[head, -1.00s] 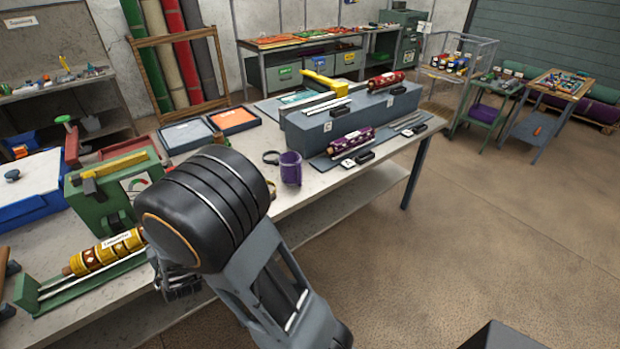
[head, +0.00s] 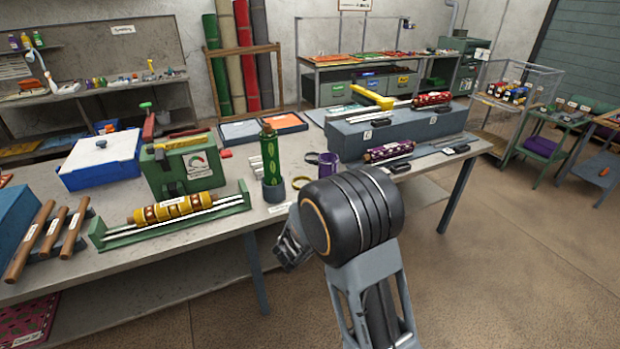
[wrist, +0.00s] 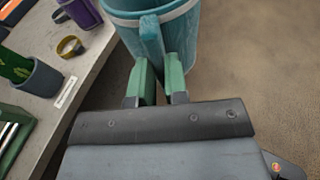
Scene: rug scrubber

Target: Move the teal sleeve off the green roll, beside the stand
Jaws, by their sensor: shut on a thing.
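The teal sleeve (wrist: 190,35) fills the top of the wrist view, and my gripper (wrist: 160,82) is shut on its handle. The sleeve hangs beyond the bench edge with floor below, apart from the roll. In the head view the sleeve is hidden by my arm, and my gripper (head: 292,248) shows only in part. The green roll (head: 269,158) stands upright in the grey cup-like stand (head: 273,191) near the bench's front edge, with no sleeve on it. The roll (wrist: 14,66) and stand (wrist: 38,84) also show at the wrist view's left.
A yellow ring (head: 300,182) and a purple sleeve (head: 328,166) sit right of the stand. A green cradle (head: 115,236) with a yellow roller (head: 172,208) lies to its left. A green gauge box (head: 185,166) is behind. The floor in front is open.

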